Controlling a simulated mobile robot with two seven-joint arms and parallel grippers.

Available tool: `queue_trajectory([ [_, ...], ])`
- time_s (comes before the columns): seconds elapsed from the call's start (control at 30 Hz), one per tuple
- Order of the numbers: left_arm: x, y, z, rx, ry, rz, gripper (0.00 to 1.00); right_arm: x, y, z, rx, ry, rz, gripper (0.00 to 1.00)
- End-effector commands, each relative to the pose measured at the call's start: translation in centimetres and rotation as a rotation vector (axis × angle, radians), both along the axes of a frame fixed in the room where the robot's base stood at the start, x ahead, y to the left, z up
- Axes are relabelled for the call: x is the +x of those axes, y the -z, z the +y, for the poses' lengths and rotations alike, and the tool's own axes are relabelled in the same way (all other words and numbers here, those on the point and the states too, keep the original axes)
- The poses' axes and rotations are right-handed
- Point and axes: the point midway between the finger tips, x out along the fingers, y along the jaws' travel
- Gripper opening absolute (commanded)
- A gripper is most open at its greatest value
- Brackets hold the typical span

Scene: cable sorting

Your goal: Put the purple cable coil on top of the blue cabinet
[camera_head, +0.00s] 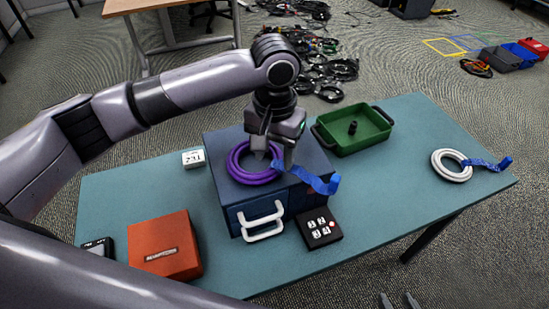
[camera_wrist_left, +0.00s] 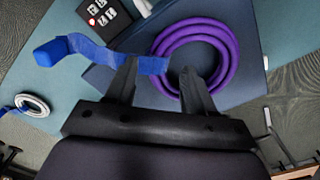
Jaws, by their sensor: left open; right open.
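The purple cable coil (camera_head: 236,168) lies on top of the blue cabinet (camera_head: 222,196), with its blue strap (camera_head: 318,182) trailing right past the cabinet's edge. My left gripper (camera_head: 272,156) is low over the coil's far right part, with its fingers apart. I cannot tell whether a finger touches the coil. My right gripper (camera_head: 400,300) shows only its fingertips at the bottom edge, open and empty.
A green tray (camera_head: 375,140) holding a small black item stands behind right of the cabinet. A white coil (camera_head: 438,165) with a blue strap lies far right. A red box (camera_head: 165,245), a black button box (camera_head: 318,228) and a small clock (camera_head: 193,159) surround the cabinet. The table's right front is clear.

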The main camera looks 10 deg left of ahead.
Motion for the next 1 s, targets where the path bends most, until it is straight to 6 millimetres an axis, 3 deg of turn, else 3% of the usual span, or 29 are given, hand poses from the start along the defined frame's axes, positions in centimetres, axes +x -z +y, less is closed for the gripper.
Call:
queue_trajectory([
  [0.2,0.0,-5.1,-0.1,-0.002,0.003,-0.003,0.53,0.0,-0.1,0.0,0.0,0.0,0.0,0.47],
  [0.4,0.0,-8.3,-0.1,-0.001,0.001,-0.002,0.53,0.0,-0.1,0.0,0.0,0.0,0.0,0.47],
  [0.6,0.0,-9.6,-0.1,-0.001,0.0,0.0,0.53,0.0,-0.1,0.0,0.0,0.0,0.0,0.47],
  [1.0,0.0,-9.6,-0.1,0.0,0.0,0.0,0.53,0.0,-0.1,0.0,0.0,0.0,0.0,0.47],
])
